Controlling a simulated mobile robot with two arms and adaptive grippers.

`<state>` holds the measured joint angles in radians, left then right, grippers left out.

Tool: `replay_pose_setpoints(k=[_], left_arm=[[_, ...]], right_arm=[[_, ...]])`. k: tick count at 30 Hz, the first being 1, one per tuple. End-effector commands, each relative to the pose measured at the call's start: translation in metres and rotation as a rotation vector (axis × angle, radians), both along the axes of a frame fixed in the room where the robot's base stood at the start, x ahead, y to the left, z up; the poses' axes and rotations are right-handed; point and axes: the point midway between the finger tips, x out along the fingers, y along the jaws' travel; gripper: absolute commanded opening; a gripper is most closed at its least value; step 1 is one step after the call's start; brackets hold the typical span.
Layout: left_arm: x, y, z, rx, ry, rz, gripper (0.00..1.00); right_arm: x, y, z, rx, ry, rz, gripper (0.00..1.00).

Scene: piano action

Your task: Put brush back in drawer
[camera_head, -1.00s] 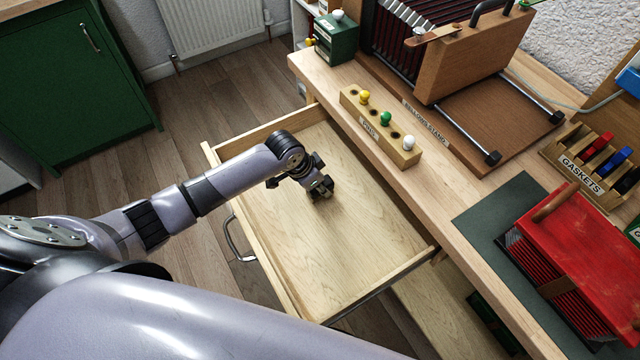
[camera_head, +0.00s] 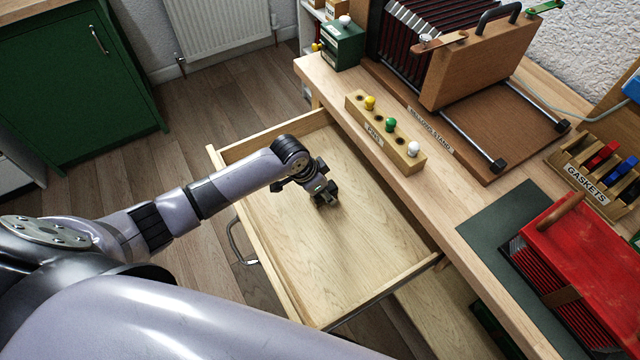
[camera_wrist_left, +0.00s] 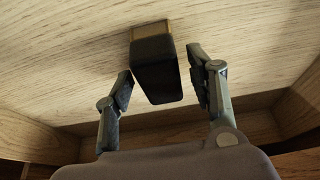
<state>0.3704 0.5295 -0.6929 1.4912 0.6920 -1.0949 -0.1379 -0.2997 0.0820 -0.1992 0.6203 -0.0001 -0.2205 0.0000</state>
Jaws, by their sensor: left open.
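The brush (camera_wrist_left: 157,72) is a black block with a tan end in the left wrist view. Its tan end meets the pale wooden drawer floor, and its black body points toward my gripper. My left gripper (camera_head: 325,196) is open inside the pulled-out drawer (camera_head: 375,255). In the left wrist view my left gripper (camera_wrist_left: 165,85) has one finger on each side of the brush, with a visible gap at both sides. In the head view the gripper hides the brush, and dark parts there cannot be told apart. My right gripper is not in view.
The drawer floor around the gripper looks bare. The workbench (camera_head: 445,197) beside it carries a pegged block (camera_head: 383,135), a wooden bellows stand (camera_head: 455,75), a gaskets rack (camera_head: 590,185) and red bellows (camera_head: 580,245). A green cabinet (camera_head: 70,90) stands at far left.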

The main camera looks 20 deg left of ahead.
Motion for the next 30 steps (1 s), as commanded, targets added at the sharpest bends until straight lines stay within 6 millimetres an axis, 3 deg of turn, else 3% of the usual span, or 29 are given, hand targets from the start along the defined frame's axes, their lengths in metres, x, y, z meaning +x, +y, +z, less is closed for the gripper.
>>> replay_pose_setpoints(k=[12,18,30], left_arm=[[-0.023,0.019,0.074,0.0,-0.002,-0.001,0.51],[-0.032,0.026,0.102,-0.001,-0.002,0.0,0.51],[-0.036,0.028,0.111,-0.001,-0.001,0.001,0.51]], right_arm=[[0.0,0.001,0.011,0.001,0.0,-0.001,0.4],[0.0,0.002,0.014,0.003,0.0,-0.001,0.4],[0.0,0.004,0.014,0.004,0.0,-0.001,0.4]])
